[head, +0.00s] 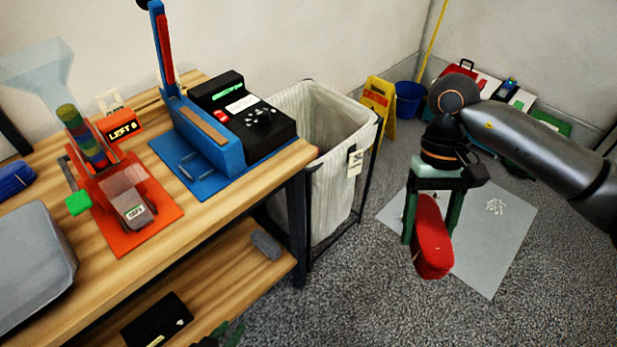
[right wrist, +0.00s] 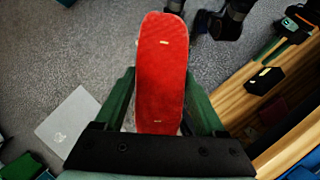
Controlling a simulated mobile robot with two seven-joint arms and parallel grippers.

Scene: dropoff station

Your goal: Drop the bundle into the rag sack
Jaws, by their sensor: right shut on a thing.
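The red bundle (head: 429,240) is a long rounded piece. My right gripper (head: 430,235) is shut on it and holds it above the floor, right of the sack. In the right wrist view the bundle (right wrist: 161,70) sits between the green fingers. The rag sack (head: 335,190) is a pale, open-topped cloth bag in a dark frame with a tag, standing beside the bench. Its bottom inside is hidden. My left gripper (head: 228,336) barely shows at the bottom edge of the head view; its jaws cannot be made out.
The wooden bench (head: 240,190) carries a blue machine (head: 205,145), a red-orange device (head: 125,200) and a grey bin (head: 35,260). A yellow sign (head: 377,105) and blue bucket (head: 409,98) stand behind the sack.

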